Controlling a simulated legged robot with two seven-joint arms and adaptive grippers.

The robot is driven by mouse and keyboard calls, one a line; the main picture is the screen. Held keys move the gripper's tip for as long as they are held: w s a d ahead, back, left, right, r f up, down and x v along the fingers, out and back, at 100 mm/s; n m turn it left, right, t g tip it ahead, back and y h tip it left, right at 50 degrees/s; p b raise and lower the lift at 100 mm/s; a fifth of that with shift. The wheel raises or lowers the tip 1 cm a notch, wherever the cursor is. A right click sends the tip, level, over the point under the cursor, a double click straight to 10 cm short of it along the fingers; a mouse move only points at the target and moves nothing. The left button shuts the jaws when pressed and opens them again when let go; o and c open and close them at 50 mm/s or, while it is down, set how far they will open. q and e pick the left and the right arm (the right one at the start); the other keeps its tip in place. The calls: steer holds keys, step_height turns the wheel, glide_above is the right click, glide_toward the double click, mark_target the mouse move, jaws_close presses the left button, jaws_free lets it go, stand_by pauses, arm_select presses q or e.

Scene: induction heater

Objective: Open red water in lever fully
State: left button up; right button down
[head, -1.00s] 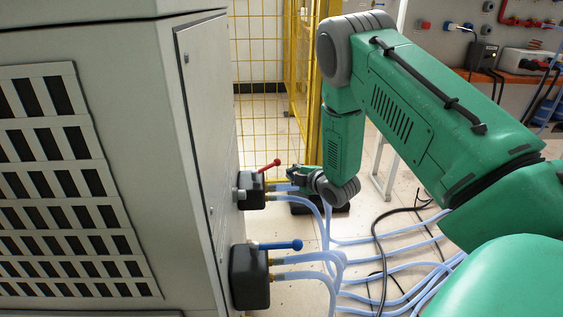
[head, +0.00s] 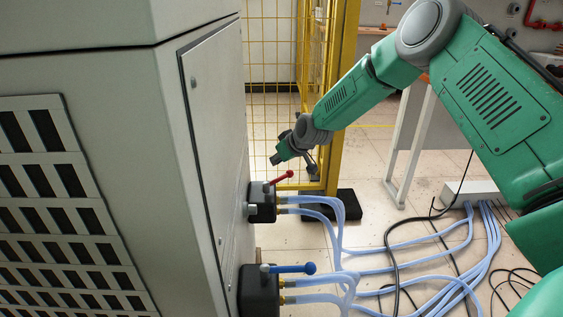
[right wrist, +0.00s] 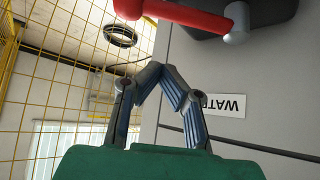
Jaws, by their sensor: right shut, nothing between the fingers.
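The red lever (head: 281,179) sits on the upper black valve block (head: 262,208) on the side of the grey cabinet. In the head view it slants up and to the right, with its round knob at the outer end. My right gripper (head: 275,159) is just above the lever in the head view, shut and empty. In the right wrist view the red lever (right wrist: 190,14) crosses the top, apart from my shut fingers (right wrist: 152,72). My left gripper is not in view.
A blue lever (head: 291,268) sits on the lower valve block (head: 258,288). Pale blue hoses (head: 415,243) run from both blocks across the floor. A yellow mesh fence (head: 275,85) stands behind.

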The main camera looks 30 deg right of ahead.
mark_target(279, 180)
steer(key=f+b, duration=0.1)
steer(key=f, duration=0.1)
steer(key=s+f+b, duration=0.1)
steer(key=f, duration=0.1)
steer(key=shift+d+f, duration=0.1)
steer(key=shift+d, duration=0.1)
stand_by(0.3)
